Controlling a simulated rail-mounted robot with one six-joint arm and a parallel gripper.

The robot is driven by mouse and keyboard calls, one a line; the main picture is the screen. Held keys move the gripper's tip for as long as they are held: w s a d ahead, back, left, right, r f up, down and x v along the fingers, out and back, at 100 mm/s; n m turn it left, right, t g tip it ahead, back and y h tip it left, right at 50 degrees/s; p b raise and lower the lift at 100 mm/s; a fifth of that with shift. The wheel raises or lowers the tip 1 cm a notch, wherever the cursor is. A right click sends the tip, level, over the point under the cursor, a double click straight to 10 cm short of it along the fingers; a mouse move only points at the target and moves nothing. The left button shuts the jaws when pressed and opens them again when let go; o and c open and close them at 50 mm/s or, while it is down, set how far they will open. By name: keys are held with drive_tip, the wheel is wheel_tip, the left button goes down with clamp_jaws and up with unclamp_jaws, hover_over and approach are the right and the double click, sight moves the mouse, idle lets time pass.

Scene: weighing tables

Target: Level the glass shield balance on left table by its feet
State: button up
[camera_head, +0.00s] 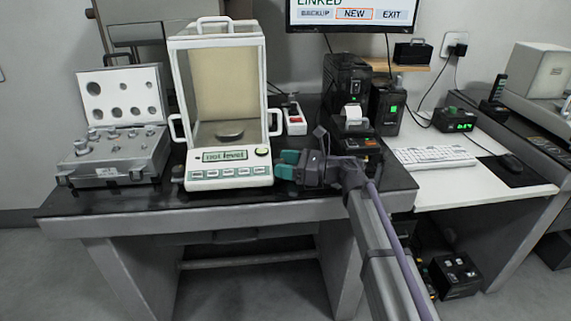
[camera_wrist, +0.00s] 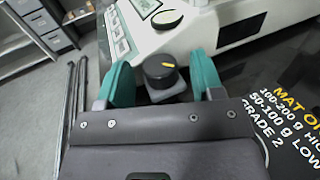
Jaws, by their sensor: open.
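The glass shield balance (camera_head: 228,110) stands upright on the left table (camera_head: 120,203), with a small round pan inside its glass case. Its green display carries text that seems to say it is not level. My gripper (camera_head: 288,165) is at the balance's front right corner, with its green fingers pointing left. The fingers appear apart from the knob.
An open weight case (camera_head: 115,145) stands left of the balance. A white table with a keyboard (camera_head: 433,157) adjoins on the right. The black table's front edge is close below the gripper.

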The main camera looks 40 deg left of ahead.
drive_tip(key=v, duration=1)
drive_tip(key=shift+w+d, duration=0.15)
drive_tip(key=shift+d, duration=0.25)
